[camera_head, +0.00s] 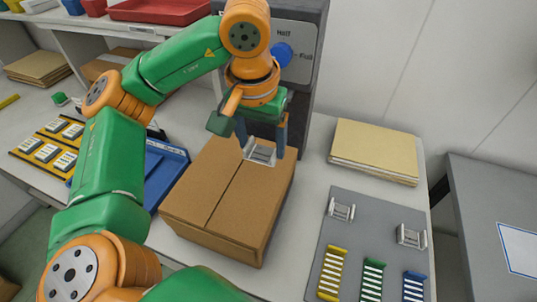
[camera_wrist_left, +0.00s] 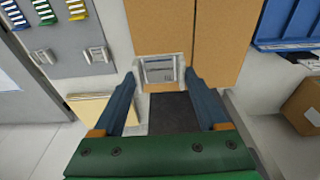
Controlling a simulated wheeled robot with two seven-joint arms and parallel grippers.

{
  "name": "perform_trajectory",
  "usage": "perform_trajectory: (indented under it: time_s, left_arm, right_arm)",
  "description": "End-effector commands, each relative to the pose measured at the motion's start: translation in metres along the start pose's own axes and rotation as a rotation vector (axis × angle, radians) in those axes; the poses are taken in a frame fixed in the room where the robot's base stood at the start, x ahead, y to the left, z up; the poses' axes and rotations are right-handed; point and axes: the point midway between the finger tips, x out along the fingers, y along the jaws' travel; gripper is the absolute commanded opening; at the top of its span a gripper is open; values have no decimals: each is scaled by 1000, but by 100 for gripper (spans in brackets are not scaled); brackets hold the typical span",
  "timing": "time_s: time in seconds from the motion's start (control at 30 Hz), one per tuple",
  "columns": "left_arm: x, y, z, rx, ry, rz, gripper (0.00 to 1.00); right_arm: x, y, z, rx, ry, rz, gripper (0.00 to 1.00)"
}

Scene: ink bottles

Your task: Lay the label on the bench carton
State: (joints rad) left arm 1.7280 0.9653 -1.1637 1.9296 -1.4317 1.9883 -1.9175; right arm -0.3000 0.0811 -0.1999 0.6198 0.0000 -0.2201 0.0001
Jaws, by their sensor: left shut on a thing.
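The bench carton (camera_head: 215,190) is a closed brown box with a seam along its top, standing on the bench. It also shows in the left wrist view (camera_wrist_left: 218,25). My left gripper (camera_head: 262,152) points down at the carton's far right part. Its two blue fingers are shut on a small pale, silver-edged piece, which I take for the label (camera_wrist_left: 158,70). The label lies flat between the fingertips, at or just above the carton top; I cannot tell whether it touches. My right gripper is not in view.
A grey board (camera_head: 345,245) on the right holds two similar pale pieces and yellow, green and blue striped racks. A stack of tan sheets (camera_head: 374,150) lies behind it. A blue tray (camera_head: 168,170) is left of the carton. A grey dial unit (camera_head: 300,60) stands behind.

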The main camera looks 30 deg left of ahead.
Motion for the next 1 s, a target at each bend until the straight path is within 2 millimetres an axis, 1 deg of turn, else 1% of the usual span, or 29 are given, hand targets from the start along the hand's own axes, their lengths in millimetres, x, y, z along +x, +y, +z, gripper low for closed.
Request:
perform_trajectory:
  time_s: [0.03, 0.1, 0.27, 0.33, 0.43, 0.5, 0.67, 0.8, 0.83, 0.9, 1.0]
  left_arm:
    - [15, -3, -5, -3, -7, -2, 25]
    - [26, -6, -14, -2, -5, -2, 25]
    - [48, -10, -28, -2, -3, -2, 25]
    - [61, -11, -28, 3, -4, -5, 25]
    - [76, -11, -25, 2, -2, -2, 25]
    - [81, -10, -25, 1, 2, -1, 25]
    - [82, -10, -25, 1, 3, 0, 25]
    - [87, -10, -24, 1, 2, 0, 25]
    - [85, -10, -24, 1, 2, 0, 84]
    - [85, -10, -24, 1, 2, 0, 100]
    - [84, -10, -24, 1, 2, 0, 100]
  right_arm:
    - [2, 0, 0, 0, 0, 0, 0]
    - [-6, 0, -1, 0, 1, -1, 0]
    - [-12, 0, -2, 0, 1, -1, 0]
    - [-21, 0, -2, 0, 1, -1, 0]
    - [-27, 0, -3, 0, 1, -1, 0]
    - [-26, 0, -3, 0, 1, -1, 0]
    - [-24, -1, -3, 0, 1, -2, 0]
    - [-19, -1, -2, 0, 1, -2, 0]
    - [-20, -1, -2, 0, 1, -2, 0]
    - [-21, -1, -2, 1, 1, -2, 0]
    - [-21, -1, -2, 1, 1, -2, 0]
